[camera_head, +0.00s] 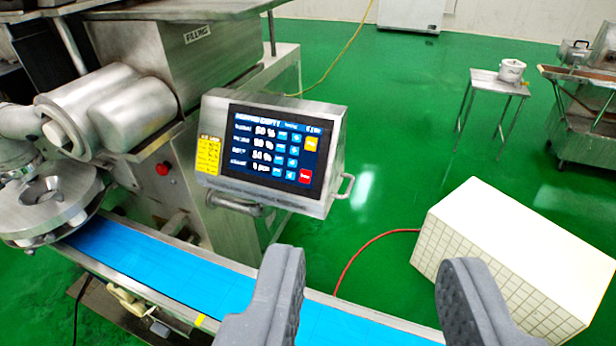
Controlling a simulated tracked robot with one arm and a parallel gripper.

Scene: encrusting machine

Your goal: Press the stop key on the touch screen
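The touch screen (268,152) is set in a tilted steel box on the front of the machine, left of centre. It shows rows of percent values with blue keys beside them. A red key (305,176) sits at its lower right, probably the stop key; its label is too small to read surely. A yellow-orange key (311,144) is above it. My gripper (372,285) is open and empty at the bottom of the view.
A blue conveyor belt (165,262) runs below the screen and passes behind my left finger. A metal handle (345,187) juts from the screen box's right side. A white tiled block (515,255) stands at right.

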